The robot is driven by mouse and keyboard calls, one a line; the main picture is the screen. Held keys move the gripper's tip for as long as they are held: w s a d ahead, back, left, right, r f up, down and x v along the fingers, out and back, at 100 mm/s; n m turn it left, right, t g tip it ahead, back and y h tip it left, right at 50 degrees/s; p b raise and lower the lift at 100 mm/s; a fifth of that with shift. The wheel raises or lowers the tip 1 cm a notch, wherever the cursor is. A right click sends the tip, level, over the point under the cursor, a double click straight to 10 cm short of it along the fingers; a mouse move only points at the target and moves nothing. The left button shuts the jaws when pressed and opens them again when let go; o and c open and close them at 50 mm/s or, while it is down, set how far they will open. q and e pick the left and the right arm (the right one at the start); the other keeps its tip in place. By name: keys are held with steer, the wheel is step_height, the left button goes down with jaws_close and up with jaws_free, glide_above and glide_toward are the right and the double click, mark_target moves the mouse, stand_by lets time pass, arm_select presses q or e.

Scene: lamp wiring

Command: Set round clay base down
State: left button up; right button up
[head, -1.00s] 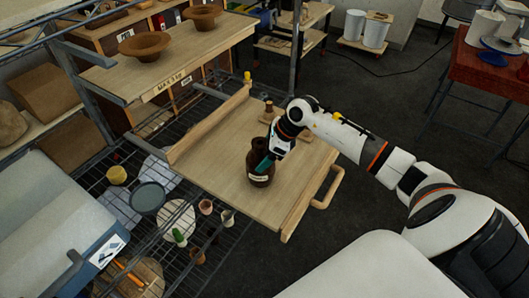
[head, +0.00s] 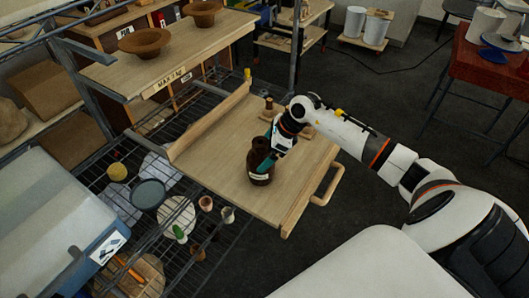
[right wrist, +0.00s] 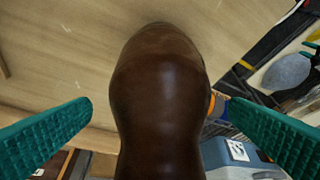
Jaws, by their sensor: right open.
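The round clay base (head: 260,162) is a dark brown, glossy, vase-like piece with a narrow neck and a pale label. It stands upright on the wooden tray board (head: 225,185). In the right wrist view the clay base (right wrist: 160,90) fills the middle. My right gripper (head: 270,160) is at its right side in the head view. In the right wrist view its two green fingers (right wrist: 160,135) are spread, one on each side of the base, with gaps between them and it. My left gripper is not in view.
A small spool-like piece (head: 269,105) stands at the board's back. A wooden handle (head: 329,186) is on the board's right edge. A wire rack (head: 200,255) with several pots lies at the left. An upper shelf (head: 130,80) holds clay bowls (head: 145,42).

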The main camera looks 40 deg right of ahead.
steer(key=b+v, duration=0.3)
steer(key=v, duration=0.8)
steer(key=shift+a, duration=0.15)
